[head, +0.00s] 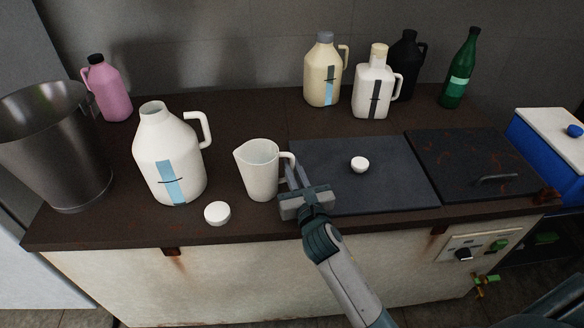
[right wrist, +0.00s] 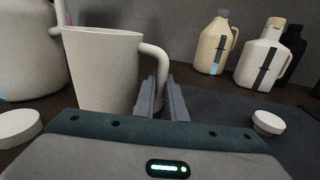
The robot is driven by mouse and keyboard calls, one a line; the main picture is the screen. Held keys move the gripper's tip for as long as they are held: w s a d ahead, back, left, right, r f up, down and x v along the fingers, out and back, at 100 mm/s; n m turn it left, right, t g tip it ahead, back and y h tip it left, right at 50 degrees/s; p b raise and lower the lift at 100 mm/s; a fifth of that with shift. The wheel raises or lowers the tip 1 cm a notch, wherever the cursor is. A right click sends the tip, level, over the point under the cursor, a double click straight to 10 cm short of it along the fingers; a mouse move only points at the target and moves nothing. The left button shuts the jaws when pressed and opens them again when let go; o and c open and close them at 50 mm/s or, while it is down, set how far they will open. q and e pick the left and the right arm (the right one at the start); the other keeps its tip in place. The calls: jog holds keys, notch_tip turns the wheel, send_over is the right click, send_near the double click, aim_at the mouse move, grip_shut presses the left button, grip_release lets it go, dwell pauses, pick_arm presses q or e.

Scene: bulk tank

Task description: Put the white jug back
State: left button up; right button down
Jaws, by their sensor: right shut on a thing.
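The white jug (head: 259,176), an open pouring jug with a spout on the left and a handle on the right, is upright at the middle of the brown worktop. It also shows large in the right wrist view (right wrist: 100,72). My right gripper (head: 292,178) comes from the front and is shut on the jug's handle, with its fingers on either side of the handle's lower part in the right wrist view (right wrist: 163,98). The jug appears to stand on the worktop; a small gap under it cannot be ruled out. My left gripper is not in view.
A large uncapped bottle (head: 168,160) stands left of the jug, with a white cap (head: 217,213) in front. A dark panel (head: 400,185) bearing another cap (head: 360,164) lies to the right. A metal bucket (head: 62,150) is far left; several bottles line the back.

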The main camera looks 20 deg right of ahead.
jog(key=shift+f, duration=0.1)
jog(key=c, duration=1.8)
grip_release()
